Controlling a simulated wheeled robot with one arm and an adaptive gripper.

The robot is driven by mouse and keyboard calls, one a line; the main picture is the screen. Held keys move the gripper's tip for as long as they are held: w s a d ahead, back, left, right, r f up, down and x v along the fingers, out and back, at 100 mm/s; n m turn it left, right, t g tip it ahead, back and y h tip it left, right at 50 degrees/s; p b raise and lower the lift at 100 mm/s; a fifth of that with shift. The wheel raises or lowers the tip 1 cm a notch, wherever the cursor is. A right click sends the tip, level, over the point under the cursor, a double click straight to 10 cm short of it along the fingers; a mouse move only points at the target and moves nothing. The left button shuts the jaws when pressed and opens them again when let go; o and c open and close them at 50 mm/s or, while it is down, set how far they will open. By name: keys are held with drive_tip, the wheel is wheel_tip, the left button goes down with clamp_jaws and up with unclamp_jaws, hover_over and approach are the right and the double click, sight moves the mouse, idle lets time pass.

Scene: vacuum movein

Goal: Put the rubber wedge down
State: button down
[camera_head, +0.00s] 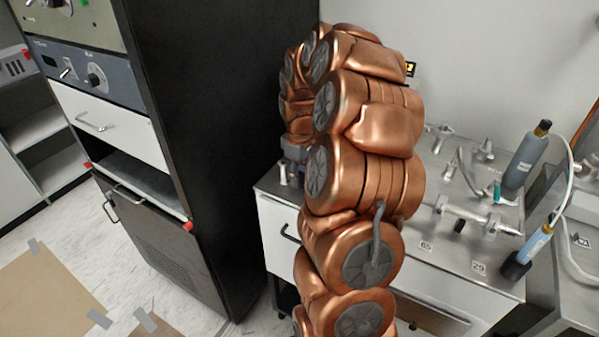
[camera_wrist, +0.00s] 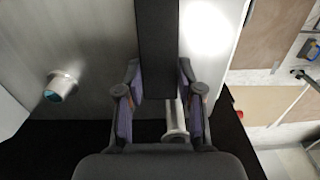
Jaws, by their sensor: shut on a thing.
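A long dark bar, which I take to be the rubber wedge (camera_wrist: 157,45), runs from the top edge of the wrist view down between my fingers. My gripper (camera_wrist: 159,82) is shut on it, with one purple-padded finger on each side. Below the bar is a grey metal surface (camera_wrist: 95,60), seemingly the cart top; I cannot tell whether the bar touches it. In the head view my copper arm hides the wedge and most or all of my gripper.
The metal-topped white cart (camera_head: 477,259) carries several metal fittings and a grey bottle (camera_head: 525,155). A metal fitting (camera_wrist: 61,86) stands left of my gripper, and another (camera_wrist: 175,118) shows between the fingers. A tall black rack (camera_head: 230,120) stands left of the cart.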

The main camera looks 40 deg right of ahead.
drive_tip(key=shift+f, duration=0.2)
drive_tip(key=c, duration=0.7)
unclamp_jaws()
drive_tip(key=shift+a+r+b, duration=0.1)
drive_tip(key=shift+r+b, duration=1.1)
drive_tip(key=shift+r, duration=5)
